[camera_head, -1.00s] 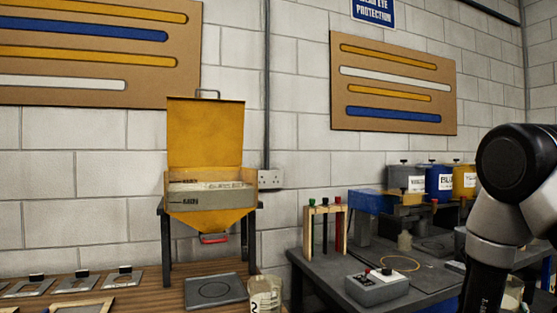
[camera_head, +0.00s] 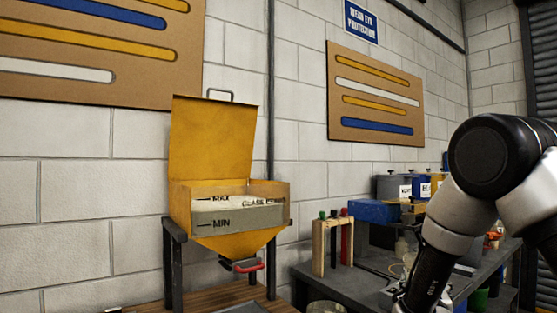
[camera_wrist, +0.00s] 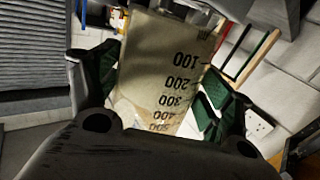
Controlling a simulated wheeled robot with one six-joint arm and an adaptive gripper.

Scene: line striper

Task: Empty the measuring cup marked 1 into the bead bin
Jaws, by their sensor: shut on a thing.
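The bead bin (camera_head: 240,218) is a yellow hopper with its lid (camera_head: 212,140) raised. Its front has a pale window marked MAX and MIN, and a red handle (camera_head: 248,267) sits below. In the wrist view my gripper (camera_wrist: 160,88) is shut on a measuring cup (camera_wrist: 150,62), with green-padded fingers on either side. The cup is cream-coloured with a black scale from 100 downward in the picture. The gripper and held cup are not visible in the head view, where only my arm shows at right.
A rim of another clear cup (camera_head: 326,307) shows at the bottom edge. A dark bench (camera_head: 345,285) right of the bin carries a wooden rack (camera_head: 322,247) with coloured-top tubes and several paint containers. The wall is behind the bin. Space above the bin's opening looks clear.

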